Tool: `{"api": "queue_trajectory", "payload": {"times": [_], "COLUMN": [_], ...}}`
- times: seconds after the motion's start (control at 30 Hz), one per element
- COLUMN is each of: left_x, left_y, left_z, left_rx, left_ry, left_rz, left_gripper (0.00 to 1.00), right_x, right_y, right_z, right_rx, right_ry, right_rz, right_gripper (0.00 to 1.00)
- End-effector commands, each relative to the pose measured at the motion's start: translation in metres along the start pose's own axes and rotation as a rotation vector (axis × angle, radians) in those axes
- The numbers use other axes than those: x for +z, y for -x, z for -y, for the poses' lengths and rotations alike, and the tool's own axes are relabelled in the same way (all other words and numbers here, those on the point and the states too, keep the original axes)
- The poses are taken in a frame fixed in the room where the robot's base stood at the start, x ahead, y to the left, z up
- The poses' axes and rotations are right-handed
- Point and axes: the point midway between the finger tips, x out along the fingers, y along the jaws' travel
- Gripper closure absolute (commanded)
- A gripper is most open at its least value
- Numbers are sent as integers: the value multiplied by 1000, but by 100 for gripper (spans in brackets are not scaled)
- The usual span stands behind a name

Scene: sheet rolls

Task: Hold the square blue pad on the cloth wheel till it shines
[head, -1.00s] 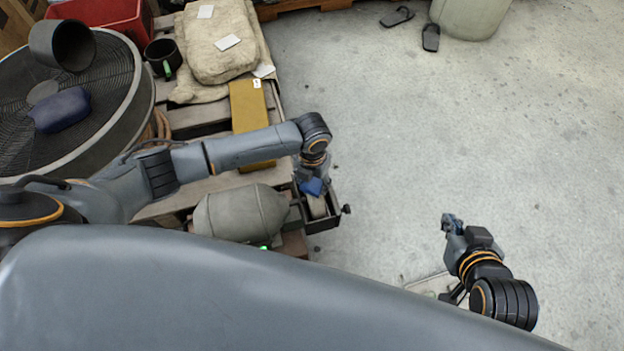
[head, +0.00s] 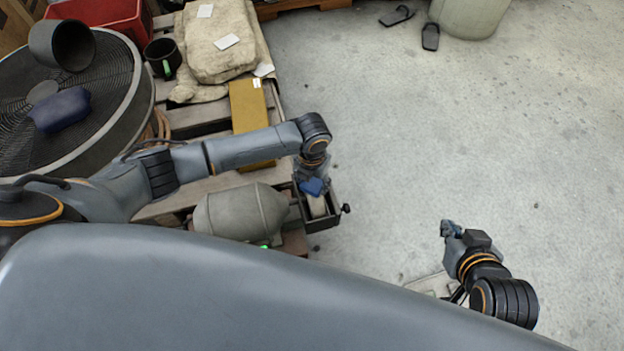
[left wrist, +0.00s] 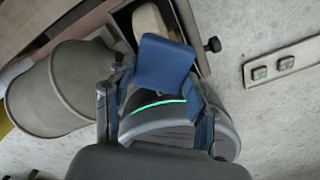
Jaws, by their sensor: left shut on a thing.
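The square blue pad (head: 313,187) is in my left gripper (head: 312,180), at the open top of a dark housing. The left wrist view shows the pad (left wrist: 165,62) between the two shut fingers (left wrist: 157,98), sticking out past them. The cloth wheel (head: 318,207), pale beige, sits in the housing just beyond the pad and is partly hidden by it; it also shows in the left wrist view (left wrist: 150,22). I cannot tell whether pad and wheel touch. My right gripper (head: 452,228) is over the bare floor at the right, too small to read its fingers.
A grey rounded motor body (head: 240,212) stands left of the wheel housing (head: 322,224). A black knob (head: 346,208) sticks out to the right. A large fan (head: 140,100) is at the left. The floor on the right is mostly clear.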

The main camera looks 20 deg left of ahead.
Motion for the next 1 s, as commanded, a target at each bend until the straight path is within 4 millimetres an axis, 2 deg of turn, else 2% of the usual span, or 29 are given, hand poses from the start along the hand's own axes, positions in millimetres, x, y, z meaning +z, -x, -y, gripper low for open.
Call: {"api": "queue_trajectory", "payload": {"times": [0.03,1.0], "left_x": [-8,-5], "left_y": [-6,-6], "left_z": [4,-1], "left_rx": [-5,-2], "left_ry": [-5,-4], "left_rz": [-19,-18], "left_gripper": [78,78], "right_x": [1,6], "right_y": [0,1], "right_z": [0,-1], "right_rx": [0,2], "right_ry": [0,1], "right_rz": [2,31], "right_gripper": [100,100]}}
